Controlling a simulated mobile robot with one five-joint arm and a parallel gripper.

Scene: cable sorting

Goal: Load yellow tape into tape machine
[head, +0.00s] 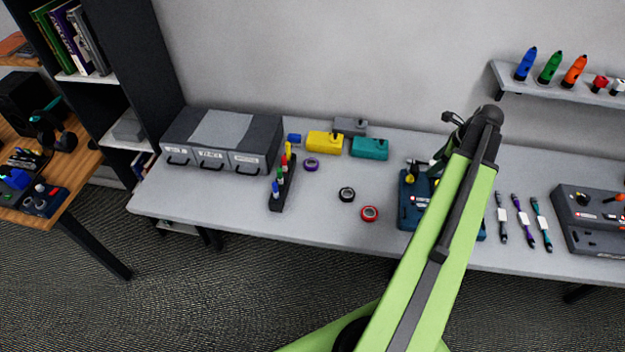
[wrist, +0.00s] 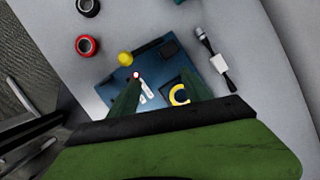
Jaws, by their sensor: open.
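The tape machine is a dark blue box (head: 408,211) on the desk, partly hidden by my arm in the head view. In the wrist view, the machine (wrist: 116,88) lies below my gripper (wrist: 162,80). My gripper's two dark green fingers are spread apart and empty above it. A yellow ring (wrist: 179,95), which looks like the yellow tape, sits over a dark square on the machine, close to my right finger, which partly covers it. A round yellow piece (wrist: 125,58) shows at the machine's edge; I cannot tell what it is.
Black (head: 347,194), red (head: 369,213) and purple (head: 311,164) tape rolls lie to the left of the machine. Several cables with white labels (head: 502,215) lie to its right, then another dark device (head: 580,240). Drawers (head: 225,140) stand at the far left.

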